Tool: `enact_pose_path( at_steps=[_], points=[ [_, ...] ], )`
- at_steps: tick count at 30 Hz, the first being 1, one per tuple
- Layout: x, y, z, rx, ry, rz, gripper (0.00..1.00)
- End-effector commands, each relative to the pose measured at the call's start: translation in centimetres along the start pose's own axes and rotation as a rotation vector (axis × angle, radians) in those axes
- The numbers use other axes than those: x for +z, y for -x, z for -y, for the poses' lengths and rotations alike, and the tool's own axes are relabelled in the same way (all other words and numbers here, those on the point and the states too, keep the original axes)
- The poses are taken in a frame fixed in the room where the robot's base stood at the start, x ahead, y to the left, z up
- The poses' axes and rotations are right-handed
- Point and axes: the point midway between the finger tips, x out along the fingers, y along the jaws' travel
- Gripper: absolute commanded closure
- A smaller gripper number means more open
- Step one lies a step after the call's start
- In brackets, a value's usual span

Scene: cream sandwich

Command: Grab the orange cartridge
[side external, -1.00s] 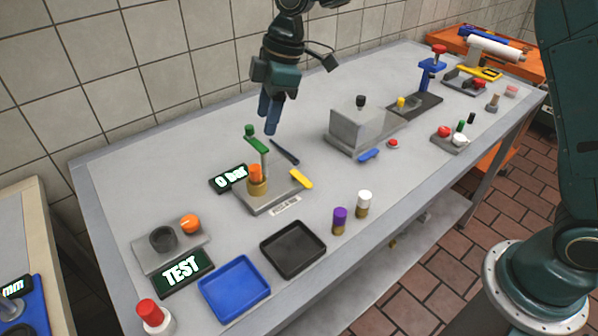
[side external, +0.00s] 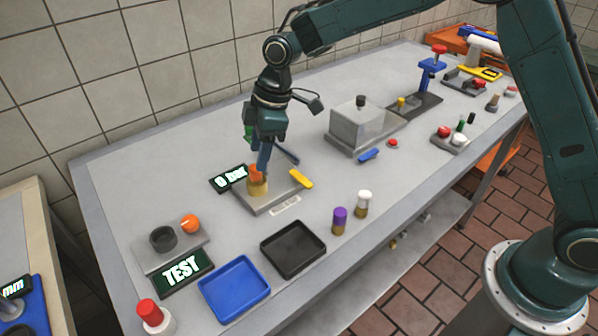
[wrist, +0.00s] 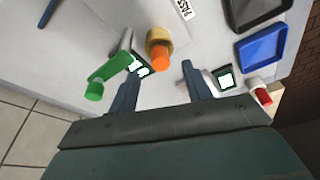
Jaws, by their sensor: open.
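The orange cartridge (side external: 256,174) stands upright in a brass-coloured holder (side external: 258,188) on a grey plate beside the "0 bar" display. In the wrist view the orange cartridge (wrist: 160,58) shows above and between the fingers, beyond their tips. My gripper (side external: 264,165) points down just over the cartridge in the side view and partly hides its top. In the wrist view my gripper (wrist: 158,72) is open, with nothing between its fingers. I cannot tell whether a finger touches the cartridge.
A green lever (wrist: 110,66) on a post stands close beside the cartridge. A yellow handle (side external: 300,179) lies at the plate's right. Purple (side external: 339,220) and white (side external: 364,202) capped cartridges, a black tray (side external: 293,249) and a blue tray (side external: 234,289) are nearer the front.

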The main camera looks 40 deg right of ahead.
Motion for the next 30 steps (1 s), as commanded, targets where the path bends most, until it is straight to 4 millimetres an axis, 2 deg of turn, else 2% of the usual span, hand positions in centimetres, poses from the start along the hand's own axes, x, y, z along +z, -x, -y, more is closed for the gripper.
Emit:
enact_pose_path(
  at_steps=[5,15,30],
  points=[
    [-0.1,-1.2,0.1,-0.002,0.001,0.001,0.51],
    [-0.2,-4.7,0.1,-0.001,0.000,0.001,0.51],
    [-0.2,-5.1,0.1,0.000,0.000,0.000,0.51]
  ],
)
